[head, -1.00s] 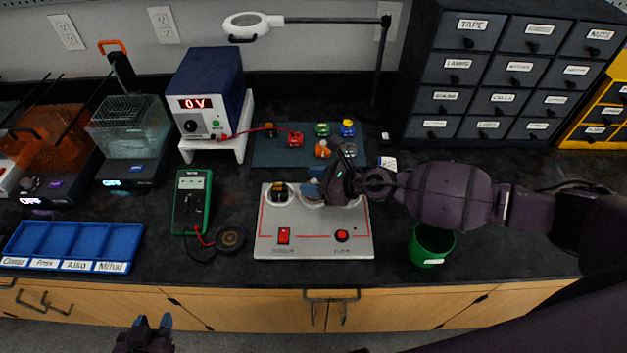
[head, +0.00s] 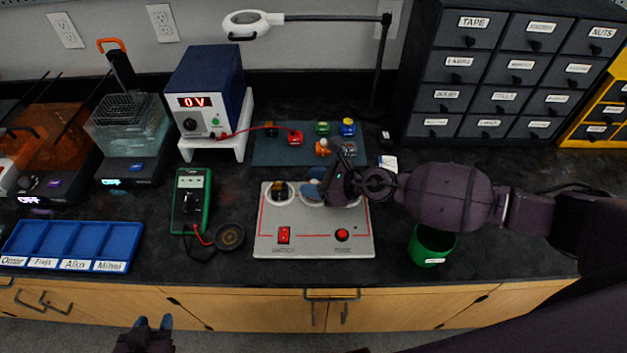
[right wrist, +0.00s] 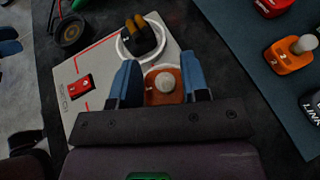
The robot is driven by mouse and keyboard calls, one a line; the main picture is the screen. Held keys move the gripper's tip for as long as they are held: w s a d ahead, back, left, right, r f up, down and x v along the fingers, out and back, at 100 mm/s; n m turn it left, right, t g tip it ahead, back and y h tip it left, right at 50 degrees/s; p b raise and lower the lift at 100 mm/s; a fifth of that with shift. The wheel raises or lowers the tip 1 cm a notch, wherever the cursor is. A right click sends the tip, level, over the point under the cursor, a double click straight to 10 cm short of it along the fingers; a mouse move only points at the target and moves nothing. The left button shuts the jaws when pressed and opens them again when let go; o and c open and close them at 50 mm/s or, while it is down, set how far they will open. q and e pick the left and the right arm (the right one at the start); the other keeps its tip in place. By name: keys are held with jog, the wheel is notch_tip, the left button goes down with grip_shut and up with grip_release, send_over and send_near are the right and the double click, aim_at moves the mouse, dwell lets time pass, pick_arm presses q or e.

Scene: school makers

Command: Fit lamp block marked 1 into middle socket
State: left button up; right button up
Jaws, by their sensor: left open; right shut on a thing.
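My right gripper (head: 316,188) is shut on an orange lamp block (right wrist: 163,86) with a pale round bulb. In the right wrist view the block sits between the blue fingers; a small mark on it is too small to read surely. The gripper is over the middle of the grey socket board (head: 270,220), at the middle socket, which it mostly hides. I cannot tell whether the block is seated or just above. The left socket holds a black and yellow block (right wrist: 143,38). My left gripper (head: 153,322) is open and empty at the bottom, away from the counter.
A dark mat (head: 262,153) behind the board carries several coloured blocks, including another orange lamp block (right wrist: 291,54) marked 2. A multimeter (head: 191,205) and round black buzzer-like part (head: 229,237) lie left. A green cup (head: 431,246) stands right, beneath my right arm.

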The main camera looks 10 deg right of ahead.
jog(key=shift+f, duration=0.25)
jog(key=o, duration=0.6)
jog(key=shift+v, duration=2.9)
jog(key=shift+b+v, duration=0.35)
jog(key=shift+v, duration=2.3)
jog(key=shift+s+a, duration=0.1)
jog(key=shift+s, duration=0.05)
